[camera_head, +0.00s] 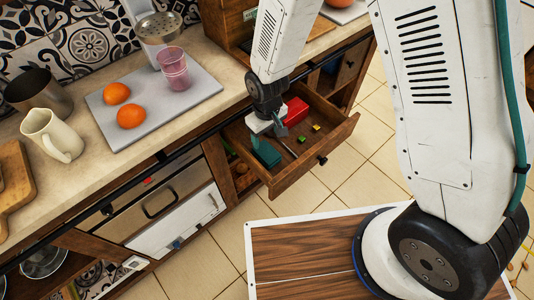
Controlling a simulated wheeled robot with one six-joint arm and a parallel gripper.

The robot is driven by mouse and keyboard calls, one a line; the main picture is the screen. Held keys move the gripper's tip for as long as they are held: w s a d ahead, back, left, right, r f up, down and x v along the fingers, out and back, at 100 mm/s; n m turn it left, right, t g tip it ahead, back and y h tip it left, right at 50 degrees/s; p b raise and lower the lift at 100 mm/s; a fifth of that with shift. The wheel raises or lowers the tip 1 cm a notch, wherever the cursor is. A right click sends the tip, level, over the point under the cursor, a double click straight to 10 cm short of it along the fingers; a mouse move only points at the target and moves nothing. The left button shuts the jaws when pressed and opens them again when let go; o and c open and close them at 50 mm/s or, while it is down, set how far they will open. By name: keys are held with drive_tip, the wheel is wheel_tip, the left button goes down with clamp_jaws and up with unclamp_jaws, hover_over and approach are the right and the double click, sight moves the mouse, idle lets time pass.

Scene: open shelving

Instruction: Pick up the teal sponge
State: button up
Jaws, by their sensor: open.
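The teal sponge (267,154) is in the left part of an open wooden drawer (309,168), below the counter. My gripper (265,133) points down into the drawer, right above the sponge. Its jaws are open. The fingertips overlap the sponge's upper part in this view, and I cannot tell whether they touch it. The sponge's upper end is partly hidden by the gripper.
The drawer also holds a red object (296,111), a thin grey item (287,149) and small yellow and green pieces (302,139). The drawer's walls stand close around my gripper. On the counter, a grey board (203,83) holds two oranges (131,116) and a pink cup (175,70).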

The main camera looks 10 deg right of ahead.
sight(267, 152)
drive_tip(key=shift+s+a+f, duration=0.15)
drive_tip(key=shift+a+f, duration=0.05)
drive_tip(key=shift+f, duration=0.75)
drive_tip(key=f, duration=0.7)
drive_tip(key=shift+d+f, duration=0.15)
drive_tip(key=shift+d, duration=0.05)
drive_tip(key=c, duration=0.7)
